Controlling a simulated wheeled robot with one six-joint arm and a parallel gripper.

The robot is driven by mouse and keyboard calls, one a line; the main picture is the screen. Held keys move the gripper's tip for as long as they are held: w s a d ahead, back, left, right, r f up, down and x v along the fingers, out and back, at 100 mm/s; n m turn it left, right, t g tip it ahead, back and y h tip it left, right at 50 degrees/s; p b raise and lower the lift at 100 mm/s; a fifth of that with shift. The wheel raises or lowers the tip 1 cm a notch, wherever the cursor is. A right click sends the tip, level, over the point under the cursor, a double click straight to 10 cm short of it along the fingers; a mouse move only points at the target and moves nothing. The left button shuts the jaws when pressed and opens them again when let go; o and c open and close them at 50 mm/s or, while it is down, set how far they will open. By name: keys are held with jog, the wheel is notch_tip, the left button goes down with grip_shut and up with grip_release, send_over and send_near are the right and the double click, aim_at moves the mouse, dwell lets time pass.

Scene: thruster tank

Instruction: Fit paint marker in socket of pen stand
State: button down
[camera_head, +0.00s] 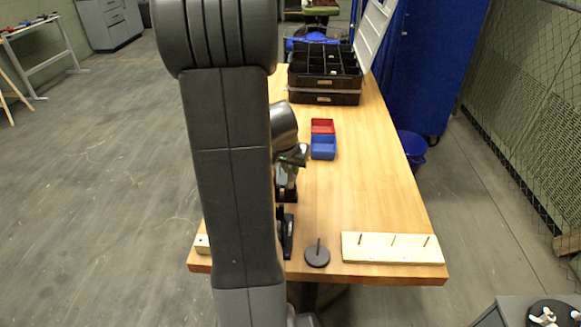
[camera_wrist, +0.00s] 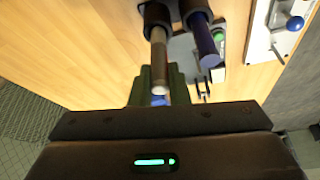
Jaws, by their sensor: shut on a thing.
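In the wrist view, a slim pale marker (camera_wrist: 158,65) runs from a dark round socket (camera_wrist: 157,14) of the pen stand down between my fingers. My gripper (camera_wrist: 158,84) is shut on it. A blue bit shows between the fingers lower down. From this angle I cannot tell how deep the marker sits in the socket, or whether it is only in line with it. A dark blue marker (camera_wrist: 205,40) stands in line with a second dark socket beside it, to the right. In the head view my gripper (camera_head: 286,195) is partly hidden behind my arm, above dark parts on the table.
A grey plate with a green button (camera_wrist: 218,35) lies right of the sockets. A round black base with a peg (camera_head: 317,254) and a pegged board (camera_head: 393,248) are at the table's front. Red (camera_head: 322,126) and blue (camera_head: 323,148) bins and a black organizer (camera_head: 325,80) stand behind.

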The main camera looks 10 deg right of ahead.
jog(key=shift+f+b, duration=0.95)
jog(key=shift+b, duration=0.2)
dwell(0.5)
jog(key=c, duration=1.3)
grip_release()
jog(key=shift+r, duration=0.1)
jog(key=w+p+v, duration=0.1)
jog(key=p+v, duration=0.3)
jog(key=v, duration=1.3)
jog(key=shift+d+r+p, duration=0.35)
jog(key=shift+r, duration=0.15)
jog(key=shift+w, duration=0.15)
